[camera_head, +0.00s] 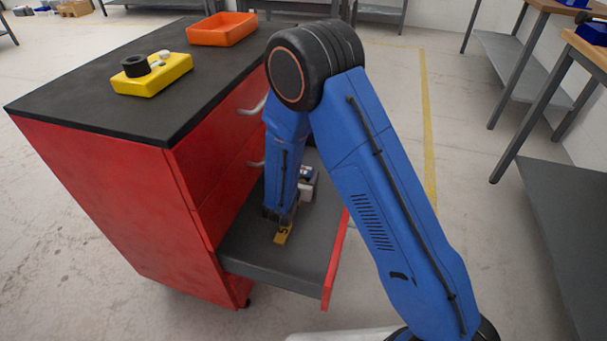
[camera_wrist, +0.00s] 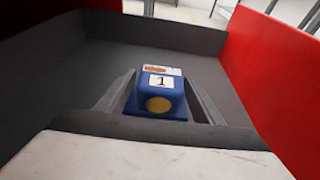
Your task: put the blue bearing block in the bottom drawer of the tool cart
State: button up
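The red tool cart (camera_head: 120,200) stands at the left in the head view, its bottom drawer (camera_head: 270,262) pulled out. My gripper (camera_head: 284,222) reaches down into that drawer. In the wrist view the blue bearing block (camera_wrist: 160,95) sits between the two grey fingers of my gripper (camera_wrist: 160,88). It has a white label with a 1 and a round yellow spot. The fingers lie close against both its sides. The grey drawer floor and walls surround it. Whether the block touches the floor is not clear. A small yellow piece (camera_head: 282,236) shows beneath my gripper in the head view.
The drawer's red front (camera_head: 335,262) stands near my arm. Benches (camera_head: 545,70) line the right side. Floor between is clear.

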jog(key=shift+r, duration=0.1)
jog(key=shift+s+r, duration=0.1)
jog(key=v, duration=1.1)
jog(key=shift+s+a+r, duration=0.15)
jog(key=shift+s+r, duration=0.05)
jog(key=shift+s, duration=0.15)
